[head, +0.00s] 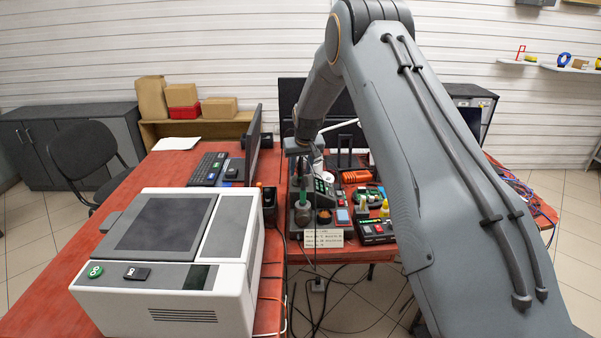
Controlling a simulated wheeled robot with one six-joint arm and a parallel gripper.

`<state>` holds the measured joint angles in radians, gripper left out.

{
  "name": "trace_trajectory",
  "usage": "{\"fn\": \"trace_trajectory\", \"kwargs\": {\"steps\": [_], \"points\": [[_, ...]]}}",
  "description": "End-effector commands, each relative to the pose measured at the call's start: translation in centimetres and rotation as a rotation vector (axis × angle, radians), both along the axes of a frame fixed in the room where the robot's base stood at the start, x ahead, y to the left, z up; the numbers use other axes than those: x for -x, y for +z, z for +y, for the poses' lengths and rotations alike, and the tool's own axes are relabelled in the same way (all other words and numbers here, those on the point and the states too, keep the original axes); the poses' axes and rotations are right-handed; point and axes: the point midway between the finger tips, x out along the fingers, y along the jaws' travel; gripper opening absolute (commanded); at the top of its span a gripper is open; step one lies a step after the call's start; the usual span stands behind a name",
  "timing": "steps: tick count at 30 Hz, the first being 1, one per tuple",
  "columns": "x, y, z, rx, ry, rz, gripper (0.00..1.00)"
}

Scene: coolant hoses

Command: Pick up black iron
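My arm reaches over the red workbench (168,168), and my gripper (301,170) points down above the cluttered bench section near the middle. The gripper is small and dark here, so I cannot tell whether its fingers are open or shut. I cannot pick out a black iron with certainty; it may be hidden by the gripper or lost among the dark items. A green-topped tool (303,199) stands upright in a holder just below the gripper. A dark device with a lit panel (321,186) sits beside it to the right.
A large white machine (165,310) fills the front left. A keyboard (208,168) and a monitor seen edge-on (253,143) stand behind it. A paper label (323,238), a box with red buttons (375,231) and yellow-tipped bottles (384,208) crowd the front edge. Cables hang below.

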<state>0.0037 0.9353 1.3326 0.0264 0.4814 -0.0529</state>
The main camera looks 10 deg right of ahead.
Motion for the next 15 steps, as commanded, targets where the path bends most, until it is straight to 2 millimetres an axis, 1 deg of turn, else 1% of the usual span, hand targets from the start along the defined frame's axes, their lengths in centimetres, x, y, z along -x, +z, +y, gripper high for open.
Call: {"fn": "trace_trajectory", "kwargs": {"steps": [2,3,5,9,10,15], "points": [[0.0,0.0,0.0,0.0,0.0,0.0,0.38],[0.0,0.0,0.0,0.0,0.0,0.0,0.36],[0.0,0.01,0.0,0.0,0.0,0.0,0.26],[0.02,0.01,-0.01,0.0,0.0,0.0,0.02],[0.01,0.02,-0.01,0.0,0.0,0.0,0.0],[0.0,0.04,-0.01,0.0,0.0,0.0,0.0]]}}
